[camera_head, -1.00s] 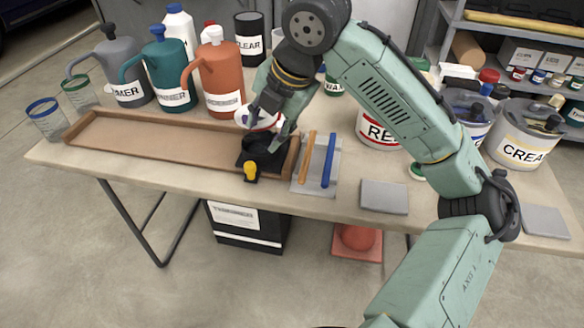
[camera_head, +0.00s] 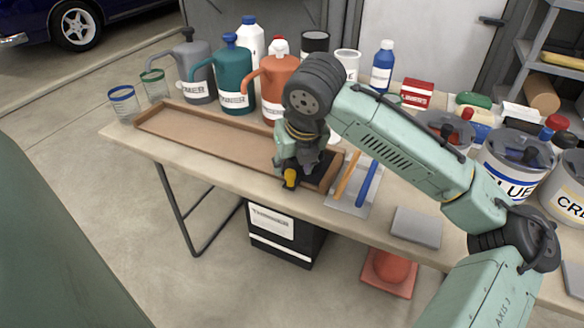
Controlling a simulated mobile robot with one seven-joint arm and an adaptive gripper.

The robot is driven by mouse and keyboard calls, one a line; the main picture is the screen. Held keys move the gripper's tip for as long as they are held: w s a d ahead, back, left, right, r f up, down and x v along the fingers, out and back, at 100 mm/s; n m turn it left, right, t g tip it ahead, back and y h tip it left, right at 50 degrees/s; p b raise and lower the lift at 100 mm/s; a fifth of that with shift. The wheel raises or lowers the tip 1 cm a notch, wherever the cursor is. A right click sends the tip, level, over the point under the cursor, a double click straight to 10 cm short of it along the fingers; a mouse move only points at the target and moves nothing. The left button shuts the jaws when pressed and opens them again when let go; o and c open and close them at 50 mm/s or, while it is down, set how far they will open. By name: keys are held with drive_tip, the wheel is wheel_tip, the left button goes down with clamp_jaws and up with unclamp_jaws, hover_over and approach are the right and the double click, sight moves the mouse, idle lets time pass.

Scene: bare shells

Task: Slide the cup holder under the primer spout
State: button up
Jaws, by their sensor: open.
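The black cup holder (camera_head: 319,168) sits at the right end of the long brown tray (camera_head: 215,143). Its yellow knob (camera_head: 290,177) sticks out at the front edge. My gripper (camera_head: 296,168) is open and low over the holder, its fingers by the knob; the arm hides part of the holder, and I cannot tell if they touch. The grey primer jug (camera_head: 197,75) stands behind the tray's left end, its spout (camera_head: 157,61) pointing left. A teal jug (camera_head: 236,80) and an orange jug (camera_head: 275,82) stand to its right.
Two clear cups, blue-rimmed (camera_head: 124,103) and green-rimmed (camera_head: 155,86), stand left of the tray. A grey plate with an orange and a blue tool (camera_head: 368,184) lies right of it. A grey pad (camera_head: 416,227) and paint cans (camera_head: 512,168) are farther right. The tray is clear left of the holder.

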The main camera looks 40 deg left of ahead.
sight(290, 173)
drive_tip(key=shift+x, duration=1.6)
clamp_jaws()
